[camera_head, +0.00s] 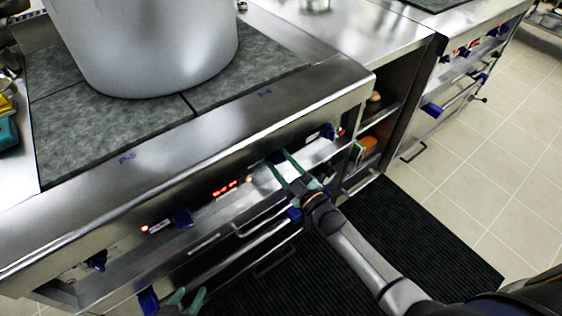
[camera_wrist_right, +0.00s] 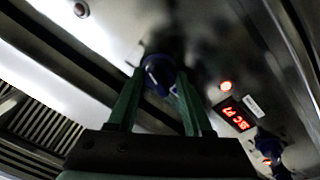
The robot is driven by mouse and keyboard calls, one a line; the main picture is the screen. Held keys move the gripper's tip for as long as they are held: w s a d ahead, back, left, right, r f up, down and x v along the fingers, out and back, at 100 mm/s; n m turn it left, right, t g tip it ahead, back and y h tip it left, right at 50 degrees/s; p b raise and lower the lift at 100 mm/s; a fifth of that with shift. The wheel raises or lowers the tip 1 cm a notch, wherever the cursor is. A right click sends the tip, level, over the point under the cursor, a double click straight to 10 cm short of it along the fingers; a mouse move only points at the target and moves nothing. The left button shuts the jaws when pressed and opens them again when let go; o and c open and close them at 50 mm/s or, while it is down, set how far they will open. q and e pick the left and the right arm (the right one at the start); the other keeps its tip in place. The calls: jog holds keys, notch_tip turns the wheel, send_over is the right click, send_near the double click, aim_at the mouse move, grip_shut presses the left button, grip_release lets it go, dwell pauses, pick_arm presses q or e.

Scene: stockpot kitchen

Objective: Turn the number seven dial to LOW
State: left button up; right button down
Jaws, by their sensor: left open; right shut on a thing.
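My right gripper (camera_head: 279,159) reaches the stove's front panel, its two green fingers on either side of a blue dial (camera_head: 278,157). In the right wrist view the blue dial (camera_wrist_right: 159,74) with a white mark sits between the fingertips, and the gripper (camera_wrist_right: 160,74) is shut on it. The dial's number and setting labels cannot be read. Other blue dials are on the same panel: one to the right (camera_head: 328,131), one to the left (camera_head: 181,217) and one at the far left (camera_head: 96,260). My left gripper (camera_head: 190,293) is open and empty at the bottom edge, below the panel.
A red lit display (camera_head: 225,187) is on the panel left of the held dial; a lit display (camera_wrist_right: 236,113) also shows in the right wrist view. A large grey pot (camera_head: 150,45) stands on the cooktop. A handle bar (camera_head: 262,240) runs below the panel. A black mat (camera_head: 400,235) covers the floor.

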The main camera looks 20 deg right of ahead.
jog(key=shift+c, duration=1.6)
grip_release()
jog(key=p+v, duration=0.1)
jog(key=v, duration=1.1)
jog(key=shift+s, duration=0.25)
jog(key=shift+d, duration=0.1)
